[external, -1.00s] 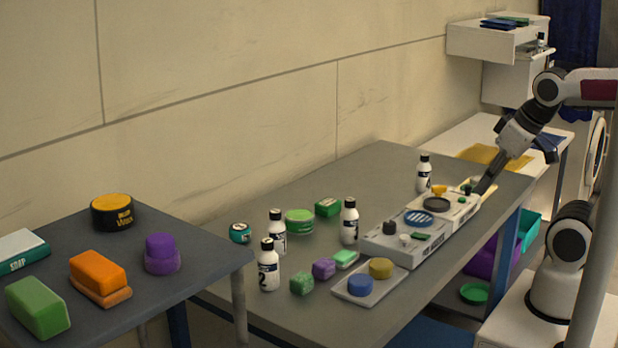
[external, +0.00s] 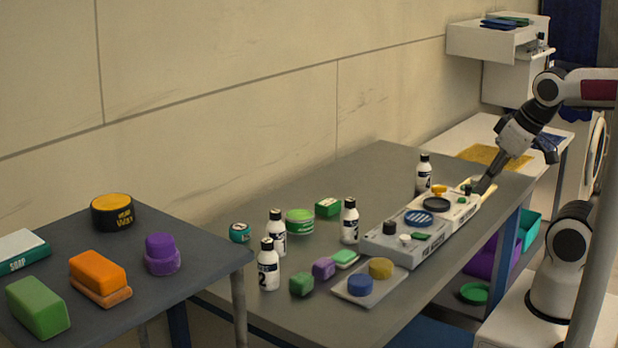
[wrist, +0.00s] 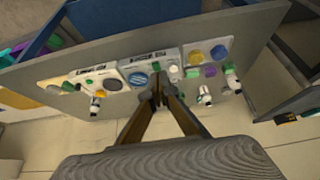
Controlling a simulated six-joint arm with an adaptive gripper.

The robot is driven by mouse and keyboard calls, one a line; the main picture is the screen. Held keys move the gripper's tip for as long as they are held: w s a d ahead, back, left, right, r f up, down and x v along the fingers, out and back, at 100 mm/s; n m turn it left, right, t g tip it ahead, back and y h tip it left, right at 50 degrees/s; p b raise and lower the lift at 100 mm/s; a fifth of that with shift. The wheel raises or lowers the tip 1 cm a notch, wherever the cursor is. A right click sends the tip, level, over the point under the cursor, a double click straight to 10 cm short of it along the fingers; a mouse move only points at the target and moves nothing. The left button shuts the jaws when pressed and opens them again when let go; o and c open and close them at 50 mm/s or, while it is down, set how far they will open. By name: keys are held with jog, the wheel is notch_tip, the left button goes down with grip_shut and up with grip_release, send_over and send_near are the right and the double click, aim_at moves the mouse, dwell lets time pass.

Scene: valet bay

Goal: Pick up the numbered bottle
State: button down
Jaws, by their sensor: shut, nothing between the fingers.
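A white bottle with a black cap and a large 2 on its dark label (external: 268,268) stands upright near the front left of the grey table. Similar bottles stand behind it (external: 277,232), to its right (external: 349,222) and far off at the back (external: 424,173); their labels are too small to read. My gripper (external: 487,184) is shut and empty, over the far right end of the table, well away from the numbered bottle. In the wrist view the fingertips (wrist: 158,92) are together, with bottles (wrist: 205,94) beyond them to the right.
Purple (external: 323,268) and green (external: 302,284) blocks sit just right of that bottle. A side table (external: 190,265) with soap and wax stands at left. The table's back middle is clear.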

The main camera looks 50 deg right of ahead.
jog(key=c, duration=1.8)
grip_release()
jog(key=shift+w+a, duration=0.1)
jog(key=w+a+r+m+t+y, duration=0.15)
jog(key=w+a, duration=0.25)
jog(key=w, duration=0.4)
jog(key=w+a+r+t+y, duration=0.1)
jog(key=w+a+t, duration=0.1)
jog(key=w+a, duration=0.5)
jog(key=w+a+r+m+t+y, duration=0.1)
jog(key=w+a+r+t, duration=0.1)
jog(key=w, duration=0.8)
jog(key=w+f+m+t+h, duration=0.1)
jog(key=w+f+m+h, duration=0.15)
jog(key=w, duration=0.25)
jog(key=d+f+m+h, duration=0.1)
jog(key=d+f+h, duration=0.1)
jog(key=f+h, duration=0.1)
jog(key=s+d+f+m+g+h, duration=0.1)
jog(key=d+f+h, duration=0.1)
jog(key=f+h, duration=0.2)
jog(key=s+d+f+m+g+h, duration=0.1)
jog(key=d+f+h, duration=0.1)
jog(key=f+h, duration=0.1)
jog(key=shift+d+f+m+g, duration=0.3)
jog(key=shift+f+m, duration=0.1)
jog(key=shift+f, duration=0.3)
